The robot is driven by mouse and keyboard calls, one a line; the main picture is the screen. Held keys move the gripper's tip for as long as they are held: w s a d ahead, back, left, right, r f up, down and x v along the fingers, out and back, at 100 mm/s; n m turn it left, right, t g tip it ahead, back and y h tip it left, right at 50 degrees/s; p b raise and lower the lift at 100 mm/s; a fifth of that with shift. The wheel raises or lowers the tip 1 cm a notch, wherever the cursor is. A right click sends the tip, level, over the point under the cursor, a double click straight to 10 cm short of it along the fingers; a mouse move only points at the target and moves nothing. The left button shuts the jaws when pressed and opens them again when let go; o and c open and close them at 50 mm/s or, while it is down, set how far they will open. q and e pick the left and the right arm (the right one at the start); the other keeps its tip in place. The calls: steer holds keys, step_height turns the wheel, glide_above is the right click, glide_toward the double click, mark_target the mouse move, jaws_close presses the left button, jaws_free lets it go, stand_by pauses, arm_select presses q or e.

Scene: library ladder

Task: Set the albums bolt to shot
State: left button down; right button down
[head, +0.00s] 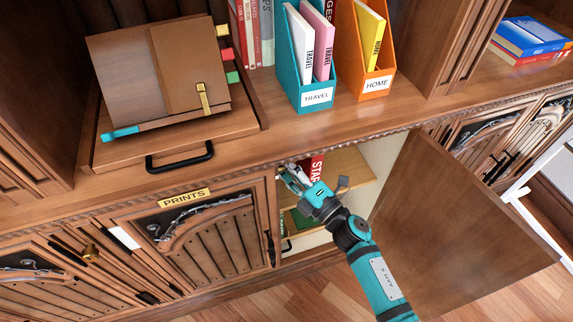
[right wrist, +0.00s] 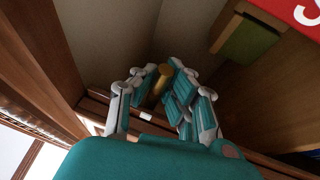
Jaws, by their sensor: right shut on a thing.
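My right gripper (head: 290,177) reaches into the open cabinet (head: 345,165), near the upper left of its opening. In the right wrist view its fingers (right wrist: 154,92) are closed around a short brass cylinder (right wrist: 160,80), which looks like the bolt's knob. The fingers hide most of it and the bolt's slide, so I cannot tell the bolt's position. In the head view the bolt is hidden behind the gripper and the cabinet's frame. No albums label is readable. My left gripper is not in view.
The cabinet's wooden door (head: 455,210) stands wide open to the right of my right arm. A red book (head: 316,168) and a green item (head: 303,220) are inside. The closed PRINTS door (head: 195,240) is on the left. Teal (head: 305,60) and orange (head: 362,50) file boxes stand above.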

steer(key=shift+w+r, duration=0.1)
steer(key=shift+r, duration=0.3)
steer(key=c, duration=1.3)
jaws_free()
steer(key=shift+f, duration=0.15)
steer(key=shift+s+d+f, duration=0.1)
steer(key=shift+s+d, duration=0.1)
steer(key=shift+s, duration=0.1)
steer(key=v, duration=1.1)
steer(key=shift+s, duration=0.2)
